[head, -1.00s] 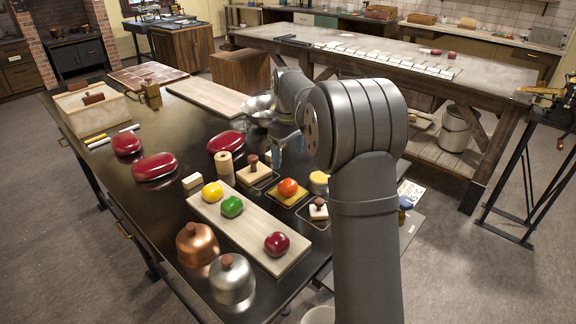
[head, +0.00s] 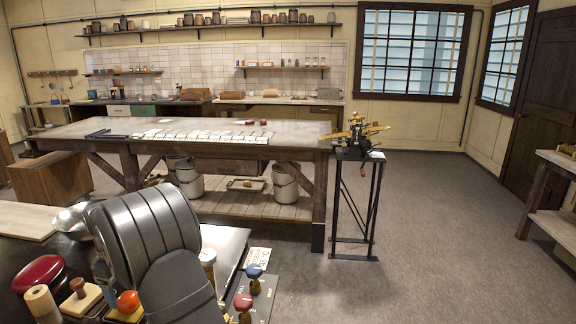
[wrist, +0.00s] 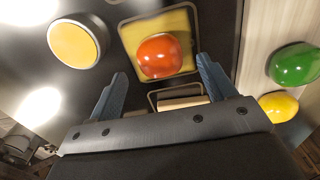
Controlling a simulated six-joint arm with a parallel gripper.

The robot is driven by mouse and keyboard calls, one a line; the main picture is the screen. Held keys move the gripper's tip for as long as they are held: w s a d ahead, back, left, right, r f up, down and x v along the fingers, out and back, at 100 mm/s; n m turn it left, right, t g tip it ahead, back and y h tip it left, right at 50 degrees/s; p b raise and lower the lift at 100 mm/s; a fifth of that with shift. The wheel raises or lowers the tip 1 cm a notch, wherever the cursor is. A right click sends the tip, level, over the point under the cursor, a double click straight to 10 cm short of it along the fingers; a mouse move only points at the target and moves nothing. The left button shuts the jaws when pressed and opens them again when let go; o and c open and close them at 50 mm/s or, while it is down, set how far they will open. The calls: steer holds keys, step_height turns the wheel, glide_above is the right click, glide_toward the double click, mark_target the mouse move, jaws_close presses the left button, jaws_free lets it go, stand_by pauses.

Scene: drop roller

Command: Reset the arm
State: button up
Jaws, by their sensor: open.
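My gripper (wrist: 162,70) shows in the wrist view with its two blue-grey fingers spread and nothing between the tips. A round yellow-topped piece (wrist: 76,43) lies to the left. A green fruit (wrist: 294,65) and a yellow fruit (wrist: 278,107) are at the right by a pale board (wrist: 262,50).
A long workbench (head: 100,130) with white pieces stands behind. A brass machine (head: 355,140) is on a black stand. A metal bowl (head: 72,222), a red oval piece (head: 40,272) and a wooden cylinder (head: 40,302) are near my arm. Blue (head: 254,271) and red (head: 243,302) knobs are right of it. Floor at right is clear.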

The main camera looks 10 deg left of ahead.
step_height(320, 180, down, 4)
steer(key=shift+r, duration=1.95)
steer(key=shift+f, duration=0.15)
steer(key=shift+r, duration=4)
step_height(320, 180, down, 12)
steer(key=shift+r, duration=0.1)
steer(key=r, duration=0.3)
steer(key=d+r, duration=0.1)
steer(key=r, duration=0.1)
steer(key=shift+w, duration=0.25)
steer(key=w+d+r, duration=0.3)
steer(key=d+r, duration=0.3)
steer(key=d, duration=0.3)
steer(key=s+d+r, duration=0.1)
steer(key=s+d, duration=0.1)
steer(key=s, duration=0.6)
steer(key=s+d+r, duration=0.1)
steer(key=s+d, duration=0.2)
steer(key=s, duration=0.4)
steer(key=shift+m, duration=0.4)
steer(key=s+a+f, duration=0.2)
steer(key=a, duration=0.1)
steer(key=s+a+f, duration=0.2)
steer(key=a, duration=0.1)
steer(key=s+a+f, duration=0.2)
steer(key=a+f, duration=0.1)
steer(key=a, duration=0.1)
steer(key=shift+s+f, duration=0.1)
steer(key=shift+s, duration=0.05)
